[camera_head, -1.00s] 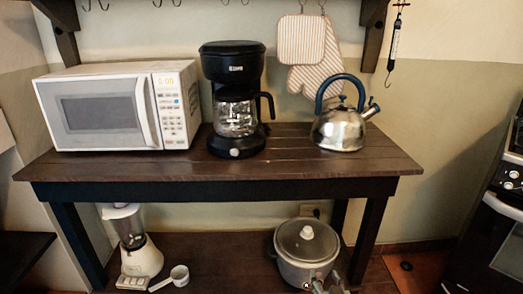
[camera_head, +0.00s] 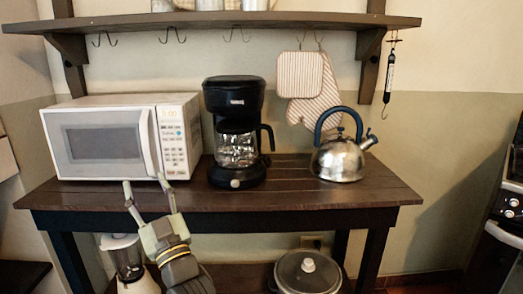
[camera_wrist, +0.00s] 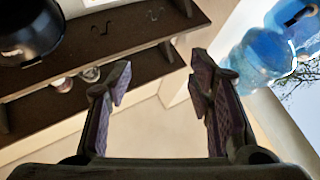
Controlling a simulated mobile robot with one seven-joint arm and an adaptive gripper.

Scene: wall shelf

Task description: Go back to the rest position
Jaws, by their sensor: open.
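My gripper (camera_head: 148,193) is open and empty, in front of the table's front edge below the microwave in the head view. Its two fingers point upward and stand apart. Nothing is held.
A wooden table (camera_head: 300,196) carries a white microwave (camera_head: 100,140), a black coffee maker (camera_head: 234,105) and a steel kettle (camera_head: 340,160). A wall shelf (camera_head: 230,20) with hooks hangs above. A blender (camera_head: 125,255) and a lidded pot (camera_head: 308,270) stand below. Blue water jugs (camera_wrist: 265,50) show in the wrist view.

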